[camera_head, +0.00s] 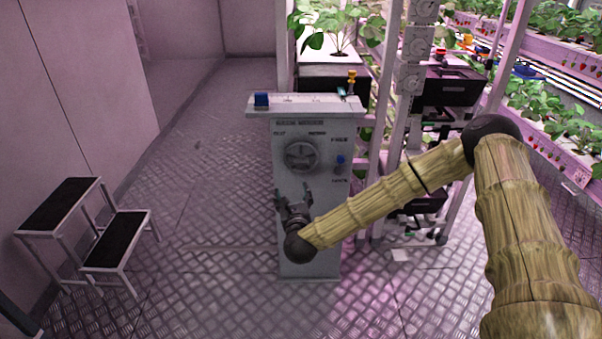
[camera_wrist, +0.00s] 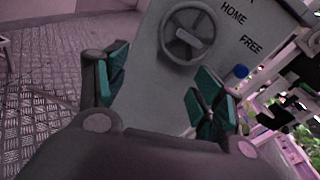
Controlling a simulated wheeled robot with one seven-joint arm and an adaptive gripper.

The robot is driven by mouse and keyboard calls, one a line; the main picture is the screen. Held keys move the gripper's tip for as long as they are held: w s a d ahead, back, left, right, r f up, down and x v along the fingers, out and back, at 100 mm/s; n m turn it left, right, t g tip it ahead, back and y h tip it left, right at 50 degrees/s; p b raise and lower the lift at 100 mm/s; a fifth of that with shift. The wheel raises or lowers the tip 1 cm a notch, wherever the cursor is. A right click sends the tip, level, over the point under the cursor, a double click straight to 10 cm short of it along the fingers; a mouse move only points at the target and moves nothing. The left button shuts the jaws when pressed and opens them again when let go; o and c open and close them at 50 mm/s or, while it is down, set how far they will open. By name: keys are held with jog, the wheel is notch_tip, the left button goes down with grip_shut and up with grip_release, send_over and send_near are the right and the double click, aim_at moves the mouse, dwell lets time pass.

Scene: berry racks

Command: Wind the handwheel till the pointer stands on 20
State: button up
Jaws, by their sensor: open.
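The grey handwheel (camera_head: 301,155) sits on the front of a pale upright cabinet (camera_head: 307,225). In the wrist view the handwheel (camera_wrist: 188,33) shows as a round rim with a bar across its middle. A scale strip (camera_head: 310,101) runs along the cabinet's top, with a blue block (camera_head: 261,100) at its left end. The scale's figures are too small to read. My gripper (camera_head: 293,193) is open, in front of the cabinet and below the handwheel, apart from it. Its green finger pads (camera_wrist: 160,88) are spread, with nothing between them.
A blue knob (camera_head: 340,159) is right of the handwheel. A two-step stool (camera_head: 85,230) stands at the left. Plant racks (camera_head: 450,90) stand close on the right. The patterned metal floor (camera_head: 195,200) between stool and cabinet is clear.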

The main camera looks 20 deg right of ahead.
aim_at(301, 164)
jog(key=w+d+r+m, duration=0.1)
jog(key=w+d, duration=0.1)
jog(key=w, duration=0.2)
jog(key=w+d+m+h, duration=0.1)
jog(key=w+d, duration=0.1)
jog(key=w, duration=0.2)
jog(key=w+d+r+m+h, duration=0.1)
jog(key=w+d, duration=0.1)
jog(key=w, duration=0.2)
jog(key=shift+w+d+r+t, duration=0.15)
jog(key=shift+d+r+t, duration=0.1)
jog(key=shift+r+t, duration=0.1)
jog(key=c, duration=1)
